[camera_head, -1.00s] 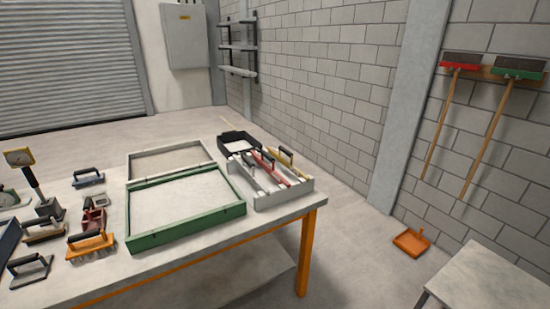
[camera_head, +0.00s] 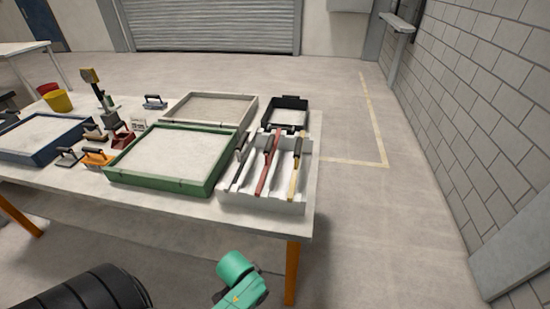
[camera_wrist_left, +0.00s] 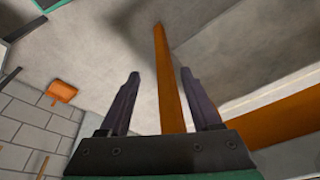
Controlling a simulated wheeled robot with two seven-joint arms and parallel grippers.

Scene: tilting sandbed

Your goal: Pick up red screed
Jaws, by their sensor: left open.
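The red screed (camera_head: 265,175) is a long red bar with a dark grip. It lies lengthwise in the light grey slotted tray (camera_head: 262,204) at the table's right end. A dark-handled screed (camera_head: 238,165) lies to its left and a yellow one (camera_head: 293,180) to its right. My left gripper (camera_wrist_left: 160,73) is open in the left wrist view, with nothing between its fingers but an orange table leg in the background. The red screed is not visible in that view. The left gripper's fingers do not show in the head view. My right gripper is not in view.
A green-framed sandbed (camera_head: 160,183) stands close left of the tray, with a grey-framed one (camera_head: 247,112) behind it. A black bin (camera_head: 291,103) stands behind the tray. Trowels and brushes crowd the left. An orange dustpan (camera_wrist_left: 61,91) shows in the wrist view.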

